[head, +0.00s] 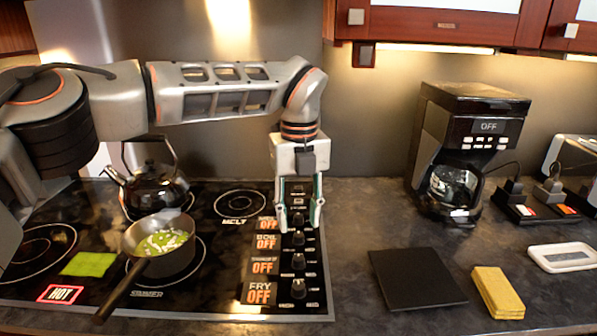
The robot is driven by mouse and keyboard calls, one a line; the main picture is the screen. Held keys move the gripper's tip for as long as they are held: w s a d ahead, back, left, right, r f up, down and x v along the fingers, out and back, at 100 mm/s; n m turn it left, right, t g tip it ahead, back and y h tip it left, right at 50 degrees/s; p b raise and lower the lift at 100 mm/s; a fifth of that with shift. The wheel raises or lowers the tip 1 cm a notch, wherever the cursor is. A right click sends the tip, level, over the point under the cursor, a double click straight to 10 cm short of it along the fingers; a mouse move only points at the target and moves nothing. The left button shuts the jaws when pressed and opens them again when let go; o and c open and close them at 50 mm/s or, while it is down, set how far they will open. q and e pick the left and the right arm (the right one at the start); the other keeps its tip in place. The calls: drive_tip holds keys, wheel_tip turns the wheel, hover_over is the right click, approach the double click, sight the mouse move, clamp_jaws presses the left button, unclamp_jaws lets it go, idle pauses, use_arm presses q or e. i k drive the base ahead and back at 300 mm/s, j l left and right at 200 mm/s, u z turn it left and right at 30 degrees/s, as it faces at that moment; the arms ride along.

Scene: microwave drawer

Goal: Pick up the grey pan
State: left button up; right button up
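The grey pan (160,257) sits on the front burner of the black stovetop (222,281). It holds green and white bits, and its dark handle (124,290) points toward the front left. My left gripper (299,222) hangs fingers-down over the control knobs at the stove's right side, to the right of the pan and apart from it. Its two fingers are spread with a gap between them, and I see nothing held there. My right gripper is not in view.
A black kettle (153,188) stands behind the pan. A green square (89,264) and a "HOT" label lie left of it. To the right are a coffee maker (462,150), a dark flat board (416,279), a yellow cloth (497,292) and a white dish (563,257).

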sight(170, 262)
drive_tip(key=k, duration=0.95)
